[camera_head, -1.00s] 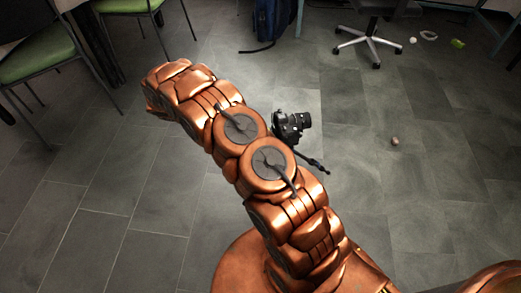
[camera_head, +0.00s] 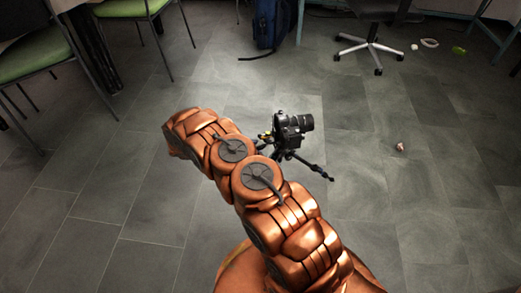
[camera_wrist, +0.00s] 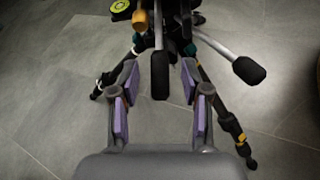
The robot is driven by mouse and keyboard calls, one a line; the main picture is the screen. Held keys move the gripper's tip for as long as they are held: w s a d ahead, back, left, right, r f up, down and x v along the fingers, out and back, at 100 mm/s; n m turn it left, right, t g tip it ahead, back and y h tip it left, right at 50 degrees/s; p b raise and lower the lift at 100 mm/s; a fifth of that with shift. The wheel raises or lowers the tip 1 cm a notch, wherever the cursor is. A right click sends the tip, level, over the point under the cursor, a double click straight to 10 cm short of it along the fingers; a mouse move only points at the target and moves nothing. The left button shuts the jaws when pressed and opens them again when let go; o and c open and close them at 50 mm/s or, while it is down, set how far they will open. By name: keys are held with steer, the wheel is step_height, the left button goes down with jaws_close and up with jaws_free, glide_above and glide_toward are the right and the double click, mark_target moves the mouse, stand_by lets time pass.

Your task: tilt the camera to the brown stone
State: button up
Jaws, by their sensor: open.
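A black camera (camera_head: 291,127) sits on a small tripod (camera_head: 308,164) on the floor, just beyond my copper arm in the head view. Its lens points right. A small brown stone (camera_head: 400,147) lies on the floor to the right of the camera. In the wrist view my gripper (camera_wrist: 164,84) is open, with purple pads on both fingers. The tripod head's dark handles (camera_wrist: 160,75) and (camera_wrist: 249,71) are just ahead, one lined up between the fingers. I cannot tell whether any finger touches it. The stone is not in the wrist view.
Green chairs (camera_head: 32,57) stand at the upper left. A blue backpack (camera_head: 270,22) and an office chair base (camera_head: 371,47) are at the back. A white item (camera_head: 429,43) and a green item (camera_head: 458,50) lie at the upper right. The floor around the stone is clear.

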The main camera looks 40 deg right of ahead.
mark_target(260, 148)
steer(key=shift+b+x, duration=0.35)
steer(key=shift+x, duration=1.2)
jaws_close()
